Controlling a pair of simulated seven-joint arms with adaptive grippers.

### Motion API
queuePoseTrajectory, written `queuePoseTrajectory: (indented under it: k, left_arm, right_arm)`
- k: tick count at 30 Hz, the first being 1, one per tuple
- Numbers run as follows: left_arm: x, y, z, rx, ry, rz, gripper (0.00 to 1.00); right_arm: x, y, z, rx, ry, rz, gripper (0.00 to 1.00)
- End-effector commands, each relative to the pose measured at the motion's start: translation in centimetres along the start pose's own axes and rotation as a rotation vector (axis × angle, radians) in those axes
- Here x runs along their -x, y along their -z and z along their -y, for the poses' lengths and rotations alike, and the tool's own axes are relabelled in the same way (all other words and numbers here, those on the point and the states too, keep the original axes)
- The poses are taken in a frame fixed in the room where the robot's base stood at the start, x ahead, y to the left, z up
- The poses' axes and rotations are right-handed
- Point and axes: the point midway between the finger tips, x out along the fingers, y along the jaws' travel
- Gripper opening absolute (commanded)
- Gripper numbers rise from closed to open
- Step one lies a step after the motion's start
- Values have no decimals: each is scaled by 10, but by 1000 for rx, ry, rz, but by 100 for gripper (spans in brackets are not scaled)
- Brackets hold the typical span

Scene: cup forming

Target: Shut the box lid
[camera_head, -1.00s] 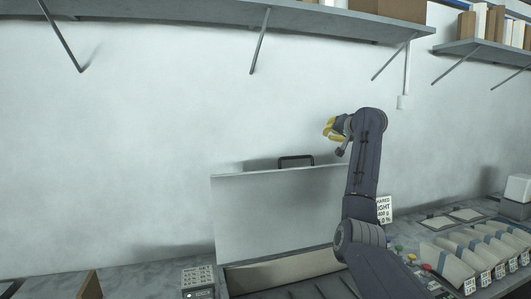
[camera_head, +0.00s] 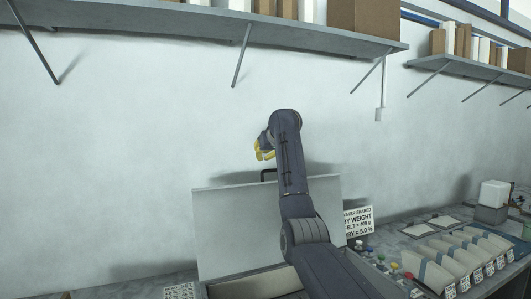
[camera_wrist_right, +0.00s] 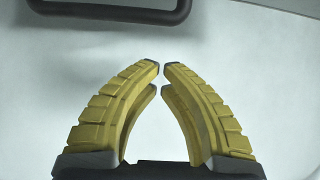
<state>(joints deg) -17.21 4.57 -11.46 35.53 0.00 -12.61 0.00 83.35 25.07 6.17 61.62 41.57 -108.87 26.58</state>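The box lid (camera_head: 235,225) stands open and upright in the head view, a pale panel with a dark handle (camera_head: 265,173) at its top edge. The box (camera_head: 255,285) lies below it, cut off by the frame and partly hidden by my right arm. My right gripper (camera_head: 264,154), with yellow fingers, hangs just above the handle. In the right wrist view its fingertips (camera_wrist_right: 160,66) are nearly together with nothing between them. The handle (camera_wrist_right: 110,14) shows there at the top, apart from the fingers. My left gripper is not in view.
A shelf (camera_head: 190,27) with boxes runs along the wall above. A sign (camera_head: 358,221) stands right of the lid. Several pouches (camera_head: 455,262) and coloured buttons (camera_head: 393,266) are on the bench at the right. The wall around the gripper is clear.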

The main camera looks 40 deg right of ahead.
Motion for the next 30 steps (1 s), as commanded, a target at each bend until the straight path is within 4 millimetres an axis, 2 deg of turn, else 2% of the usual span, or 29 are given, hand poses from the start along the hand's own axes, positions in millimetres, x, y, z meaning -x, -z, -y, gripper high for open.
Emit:
queuePoseTrajectory:
  k: [4, 14, 30]
  left_arm:
    - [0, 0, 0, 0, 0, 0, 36]
    - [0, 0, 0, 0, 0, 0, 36]
    - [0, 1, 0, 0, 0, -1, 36]
  right_arm:
    - [-20, 0, 0, -1, 0, 2, 0]
    - [-47, 0, 0, -2, 1, -1, 0]
    - [-26, -24, 1, 0, 2, -2, 0]
